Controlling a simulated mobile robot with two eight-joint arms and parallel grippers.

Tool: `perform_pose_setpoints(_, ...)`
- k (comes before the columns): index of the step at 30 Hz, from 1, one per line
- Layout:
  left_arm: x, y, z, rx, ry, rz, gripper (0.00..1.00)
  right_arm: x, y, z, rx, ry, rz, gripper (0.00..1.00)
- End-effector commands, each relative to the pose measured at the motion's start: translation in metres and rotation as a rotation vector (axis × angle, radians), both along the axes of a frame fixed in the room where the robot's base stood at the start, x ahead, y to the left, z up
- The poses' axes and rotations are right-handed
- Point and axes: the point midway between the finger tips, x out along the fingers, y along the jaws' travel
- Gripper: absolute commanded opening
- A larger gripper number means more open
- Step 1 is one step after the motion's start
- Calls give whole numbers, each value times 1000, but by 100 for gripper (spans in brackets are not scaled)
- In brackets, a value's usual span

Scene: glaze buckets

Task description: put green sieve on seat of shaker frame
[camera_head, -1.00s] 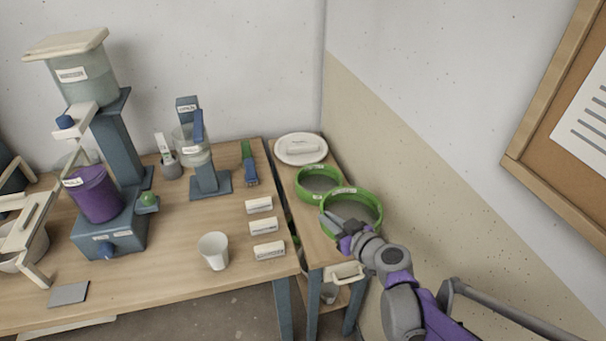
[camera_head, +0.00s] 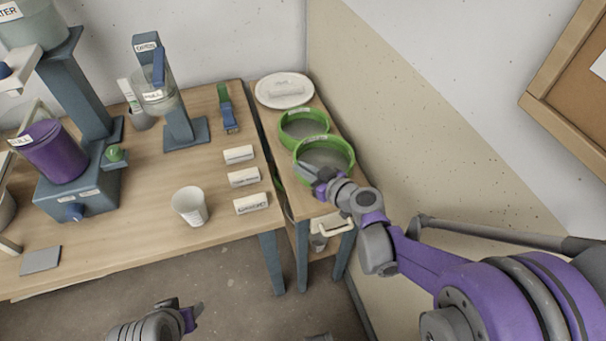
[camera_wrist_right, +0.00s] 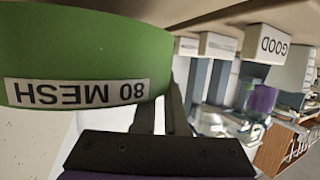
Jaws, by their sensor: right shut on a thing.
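Two green sieves are on the narrow side table (camera_head: 272,120): a far green sieve (camera_head: 283,135) and a larger-looking near green sieve (camera_head: 345,168). My right gripper (camera_head: 318,182) is shut on the near-left rim of the near sieve, which looks level and close to the tabletop; whether it touches cannot be told. In the right wrist view the green sieve wall (camera_wrist_right: 90,45) fills the upper left, with an upside-down "80 MESH" label. My left gripper (camera_head: 188,310) is at the bottom, away from the tables; its opening is unclear. I cannot clearly pick out the shaker frame's seat.
The wide table (camera_head: 130,240) holds a purple bucket (camera_head: 55,152), a white cup (camera_head: 190,205), label blocks (camera_head: 244,177) and blue stands. Open floor lies in front.

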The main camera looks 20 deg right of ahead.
Motion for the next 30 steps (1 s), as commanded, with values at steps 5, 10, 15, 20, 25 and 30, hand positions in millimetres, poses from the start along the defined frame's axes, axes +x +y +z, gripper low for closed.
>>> perform_pose_setpoints(5,0,0,-10,0,3,0,50,0,0,-27,0,0,0,0)
perform_pose_setpoints(10,0,0,-10,0,3,0,50,0,0,-32,0,0,0,0)
perform_pose_setpoints(15,0,0,-11,0,3,0,50,0,0,-33,0,0,0,0)
perform_pose_setpoints(20,0,0,-12,0,4,0,50,0,0,-34,0,0,0,24)
perform_pose_setpoints(25,0,0,-12,0,4,0,50,0,0,-34,0,0,0,40)
perform_pose_setpoints(30,0,0,-12,0,4,0,50,0,0,-34,0,0,0,40)
